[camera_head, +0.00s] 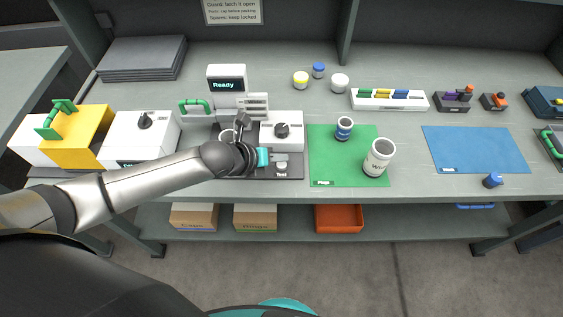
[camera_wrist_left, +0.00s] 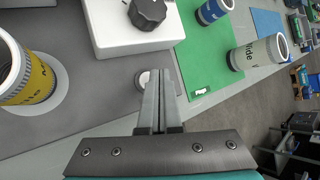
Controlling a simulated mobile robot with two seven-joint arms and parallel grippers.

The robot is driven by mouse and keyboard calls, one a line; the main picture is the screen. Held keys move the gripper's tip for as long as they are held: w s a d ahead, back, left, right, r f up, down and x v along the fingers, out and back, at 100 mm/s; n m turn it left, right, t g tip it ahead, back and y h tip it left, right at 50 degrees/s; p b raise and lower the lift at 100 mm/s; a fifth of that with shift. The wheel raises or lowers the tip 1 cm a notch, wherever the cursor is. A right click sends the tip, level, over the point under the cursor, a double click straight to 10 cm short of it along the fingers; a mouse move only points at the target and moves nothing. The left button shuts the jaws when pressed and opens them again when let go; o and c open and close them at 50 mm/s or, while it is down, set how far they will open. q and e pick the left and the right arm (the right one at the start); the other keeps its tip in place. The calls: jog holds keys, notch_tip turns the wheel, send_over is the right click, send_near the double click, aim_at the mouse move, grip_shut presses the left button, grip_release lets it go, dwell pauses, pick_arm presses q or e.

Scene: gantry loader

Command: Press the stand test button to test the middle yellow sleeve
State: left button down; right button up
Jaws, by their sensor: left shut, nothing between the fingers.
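The test stand has a dark base (camera_head: 292,172) with a pale round button (camera_head: 282,164) above the label "Test". The button also shows in the left wrist view (camera_wrist_left: 143,79), partly behind my fingertips. My left gripper (camera_head: 271,158) is shut and empty, its fingertips over or just beside the button; I cannot tell whether they touch it. The yellow sleeve (camera_wrist_left: 40,82) stands upright on a pale round seat at the left of the wrist view. In the head view my arm mostly hides it. The display (camera_head: 226,85) reads "Ready". My right gripper is not in view.
A white box with a black knob (camera_head: 282,130) stands just behind the button. Right of the stand, a green mat (camera_head: 335,172) holds a blue-banded sleeve (camera_head: 344,128) and a wide white sleeve (camera_head: 378,157). A blue mat (camera_head: 475,150) lies further right. Bench space between the mats is clear.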

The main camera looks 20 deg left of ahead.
aim_at(279, 167)
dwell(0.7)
pick_arm(q)
jog(key=shift+f+b, duration=0.3)
jog(key=shift+f, duration=0.15)
jog(key=shift+f, duration=0.35)
dwell(0.5)
jog(key=shift+r, duration=0.1)
jog(key=shift+r+p, duration=0.6)
jog(key=shift+r, duration=0.1)
jog(key=shift+r, duration=0.1)
notch_tip(279, 167, up, 5)
jog(key=p, duration=0.5)
